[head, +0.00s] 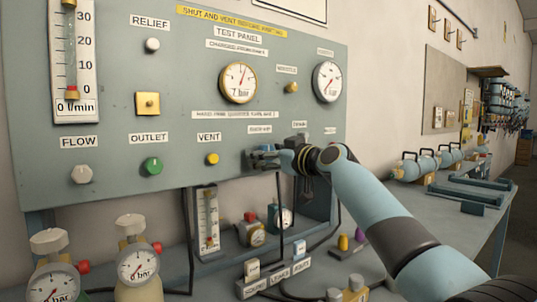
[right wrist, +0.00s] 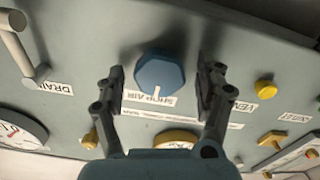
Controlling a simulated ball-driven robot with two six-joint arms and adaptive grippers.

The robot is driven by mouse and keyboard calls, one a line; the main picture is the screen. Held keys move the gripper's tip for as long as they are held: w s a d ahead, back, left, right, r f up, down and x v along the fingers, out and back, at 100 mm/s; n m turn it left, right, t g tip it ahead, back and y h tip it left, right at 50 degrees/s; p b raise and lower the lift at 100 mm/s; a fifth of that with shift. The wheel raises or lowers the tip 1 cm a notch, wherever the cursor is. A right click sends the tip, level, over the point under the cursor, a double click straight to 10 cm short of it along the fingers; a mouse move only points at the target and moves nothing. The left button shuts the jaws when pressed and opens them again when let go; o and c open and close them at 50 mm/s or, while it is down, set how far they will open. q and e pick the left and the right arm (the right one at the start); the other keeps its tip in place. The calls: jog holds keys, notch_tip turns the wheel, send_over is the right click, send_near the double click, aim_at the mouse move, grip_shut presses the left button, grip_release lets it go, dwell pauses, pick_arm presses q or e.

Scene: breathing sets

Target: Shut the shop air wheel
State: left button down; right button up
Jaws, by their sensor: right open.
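The shop air wheel (right wrist: 160,72) is a blue, many-sided knob on the grey panel, with a white mark pointing at its SHOP AIR label (right wrist: 150,98) in the right wrist view. My right gripper (right wrist: 160,88) is open, with one finger on each side of the wheel and a visible gap to it on both sides. In the head view my right gripper (head: 264,158) is at the panel's lower right, under the SHOP AIR label (head: 260,129), and hides the wheel. My left gripper is not in view.
The test panel (head: 110,110) carries a 7 bar gauge (head: 238,82), a green outlet knob (head: 152,166) and a yellow vent knob (head: 212,159). A grey drain lever (right wrist: 20,45) sticks out left of the wheel. Cylinders with gauges (head: 138,264) stand below the panel.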

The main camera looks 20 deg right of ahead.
jog(key=c, duration=1.2)
jog(key=shift+o, duration=0.2)
jog(key=shift+m, duration=0.3)
